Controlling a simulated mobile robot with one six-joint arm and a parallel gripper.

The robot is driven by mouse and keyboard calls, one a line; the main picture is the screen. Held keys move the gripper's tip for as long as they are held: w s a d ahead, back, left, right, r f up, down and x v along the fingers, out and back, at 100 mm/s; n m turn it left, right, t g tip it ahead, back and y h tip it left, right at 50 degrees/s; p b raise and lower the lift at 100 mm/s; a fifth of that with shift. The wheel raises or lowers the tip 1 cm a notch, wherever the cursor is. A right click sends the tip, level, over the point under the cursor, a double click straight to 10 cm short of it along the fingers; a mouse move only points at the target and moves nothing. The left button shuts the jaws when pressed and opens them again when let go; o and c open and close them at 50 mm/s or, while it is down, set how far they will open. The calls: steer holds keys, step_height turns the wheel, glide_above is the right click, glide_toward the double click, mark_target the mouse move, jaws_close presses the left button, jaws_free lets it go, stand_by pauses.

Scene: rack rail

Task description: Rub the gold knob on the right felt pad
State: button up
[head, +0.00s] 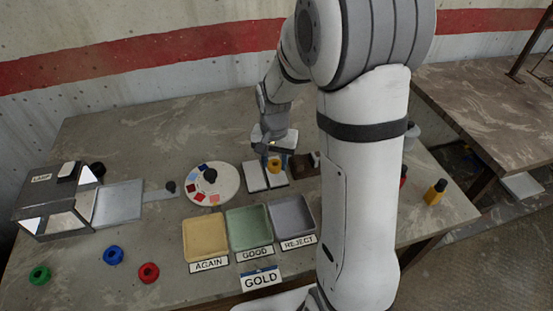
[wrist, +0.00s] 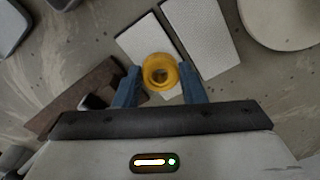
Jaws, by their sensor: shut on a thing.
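The gold knob (head: 274,164) is a ring-shaped yellow piece at the end of my arm. In the wrist view the gold knob (wrist: 160,71) sits between the two blue fingers of my gripper (wrist: 160,85), which is shut on it. The right felt pad (head: 278,181) is a pale strip directly under the knob; it also shows in the wrist view (wrist: 146,42), turned round. I cannot tell whether the knob touches it. The left felt pad (head: 253,178) lies alongside, empty; in the wrist view it is the right-hand strip (wrist: 197,35).
A brown block (head: 303,166) with a dark piece stands close beside the right pad. A round colour palette (head: 228,190) lies to the left. Trays labelled AGAIN (head: 204,237), GOOD (head: 249,228) and REJECT (head: 291,216) are in front, with a GOLD sign (head: 261,280).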

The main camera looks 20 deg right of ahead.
steer(key=o, duration=0.9)
steer(key=shift+o, duration=0.2)
steer(key=shift+f, duration=0.1)
steer(key=shift+c, duration=0.3)
jaws_close()
stand_by(0.5)
steer(key=shift+r+p, duration=1.05)
steer(key=shift+r, duration=0.5)
